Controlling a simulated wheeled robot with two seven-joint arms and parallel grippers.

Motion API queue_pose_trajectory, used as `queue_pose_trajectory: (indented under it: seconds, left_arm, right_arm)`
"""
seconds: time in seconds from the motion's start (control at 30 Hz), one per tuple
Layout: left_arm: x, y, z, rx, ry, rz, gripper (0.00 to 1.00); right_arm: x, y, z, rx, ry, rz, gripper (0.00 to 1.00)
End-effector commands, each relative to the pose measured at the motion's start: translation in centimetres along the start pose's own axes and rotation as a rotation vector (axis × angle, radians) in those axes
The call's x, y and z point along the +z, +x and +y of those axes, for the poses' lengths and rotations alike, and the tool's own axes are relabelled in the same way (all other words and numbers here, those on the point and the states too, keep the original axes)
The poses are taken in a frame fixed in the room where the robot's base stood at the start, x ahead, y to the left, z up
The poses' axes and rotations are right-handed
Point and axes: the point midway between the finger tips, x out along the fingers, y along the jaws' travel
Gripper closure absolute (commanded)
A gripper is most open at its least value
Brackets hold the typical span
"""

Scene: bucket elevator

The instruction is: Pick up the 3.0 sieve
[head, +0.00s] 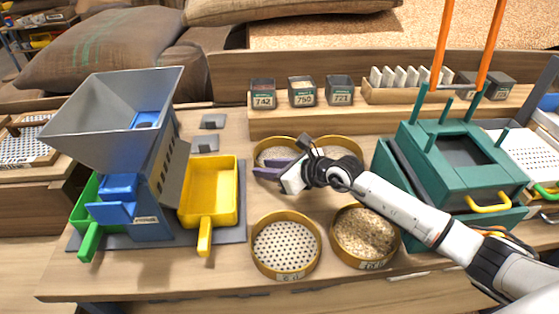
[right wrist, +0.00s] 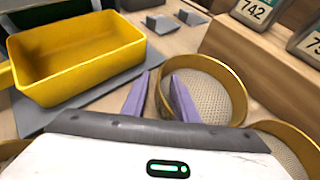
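Several round yellow-rimmed sieves stand on the bench; I cannot read for sure which label is 3.0. The front left sieve (head: 286,247) has a plate with large round holes, and the front right sieve (head: 365,232) holds grain. The back left sieve (head: 275,143) and back right sieve (head: 341,141) are partly hidden by my right arm. My right gripper (head: 266,169) is at the back left sieve. In the right wrist view its purple fingers (right wrist: 160,85) are apart, on either side of that fine-mesh sieve's near-left rim (right wrist: 205,62). My left gripper is out of view.
A yellow tray (head: 209,190) lies left of the sieves beside a blue and grey hopper machine (head: 140,130). A green box machine (head: 460,165) with orange rods stands right. Labelled cups (head: 302,91) line the raised back shelf.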

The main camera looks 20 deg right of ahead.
Motion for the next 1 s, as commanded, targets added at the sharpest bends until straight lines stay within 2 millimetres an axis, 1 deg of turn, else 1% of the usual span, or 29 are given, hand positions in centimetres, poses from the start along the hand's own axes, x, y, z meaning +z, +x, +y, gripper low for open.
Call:
queue_pose_trajectory:
  seconds: [0.17, 0.2, 0.33, 0.37, 0.77, 0.87, 1.0]
  left_arm:
    - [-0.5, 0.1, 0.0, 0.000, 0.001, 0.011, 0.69]
    - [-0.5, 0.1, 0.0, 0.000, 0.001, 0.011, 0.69]
    - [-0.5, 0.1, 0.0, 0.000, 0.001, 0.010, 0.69]
    - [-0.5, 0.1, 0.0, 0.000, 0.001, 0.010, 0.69]
    - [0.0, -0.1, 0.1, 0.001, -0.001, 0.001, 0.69]
    - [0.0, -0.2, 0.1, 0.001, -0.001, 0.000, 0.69]
    - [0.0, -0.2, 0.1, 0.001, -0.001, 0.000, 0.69]
  right_arm:
    - [0.0, 0.0, 0.0, 0.000, 0.000, -0.001, 0.74]
    - [0.0, 0.0, 0.0, 0.000, 0.000, -0.001, 0.75]
    - [0.0, 0.0, 0.0, 0.000, 0.000, -0.001, 0.97]
    - [0.0, 0.0, 0.0, 0.001, 0.000, 0.000, 1.00]
    - [0.3, -0.1, 0.0, 0.001, 0.000, -0.002, 1.00]
    - [1.4, -0.7, 0.0, 0.001, -0.001, -0.005, 1.00]
    - [4.0, -2.0, 0.0, 0.000, -0.003, -0.009, 1.00]
